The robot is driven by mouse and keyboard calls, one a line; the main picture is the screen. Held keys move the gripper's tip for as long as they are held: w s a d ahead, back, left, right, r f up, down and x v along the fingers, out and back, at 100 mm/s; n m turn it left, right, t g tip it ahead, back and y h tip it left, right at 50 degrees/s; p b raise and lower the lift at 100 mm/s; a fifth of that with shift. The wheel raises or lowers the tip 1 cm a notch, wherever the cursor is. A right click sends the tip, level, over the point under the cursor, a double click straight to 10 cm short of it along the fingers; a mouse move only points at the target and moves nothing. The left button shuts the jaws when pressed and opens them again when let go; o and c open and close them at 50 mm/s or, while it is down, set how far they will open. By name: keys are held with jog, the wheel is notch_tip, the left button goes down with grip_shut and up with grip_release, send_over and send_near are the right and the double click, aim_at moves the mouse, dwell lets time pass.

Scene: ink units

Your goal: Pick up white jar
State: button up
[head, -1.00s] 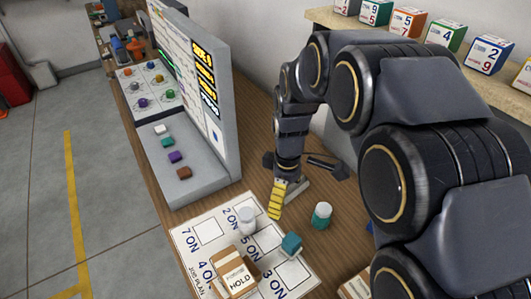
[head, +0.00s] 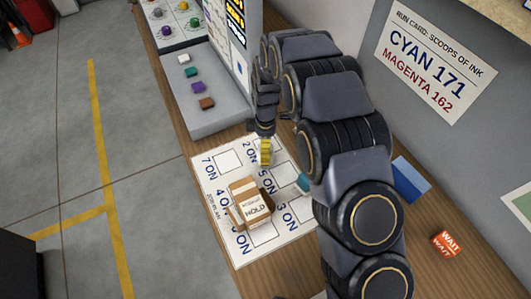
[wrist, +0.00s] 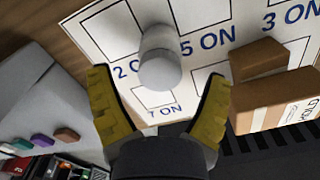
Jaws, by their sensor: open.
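The white jar (wrist: 160,58) stands on the white job plan sheet (wrist: 95,28), near the "2 ON" and "5 ON" labels, in the wrist view. My gripper (wrist: 158,80) is open, its yellow fingers on either side of the jar's near end in the picture, with gaps on both sides. I cannot tell how high the fingertips are above the sheet. In the head view my gripper (head: 265,152) is over the back part of the sheet, and I cannot make out the jar there.
Cardboard boxes, one marked HOLD (head: 250,203), sit on the sheet close to the gripper's side. A teal object (head: 304,183) is partly hidden by my arm. A grey console (head: 205,95) with coloured buttons stands behind. A blue block (head: 408,182) and an orange WAIT cube (head: 446,243) lie to the right.

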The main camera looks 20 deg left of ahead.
notch_tip(320, 180, down, 2)
jog(key=shift+f, duration=0.1)
jog(key=c, duration=1.2)
jog(key=shift+r, duration=0.25)
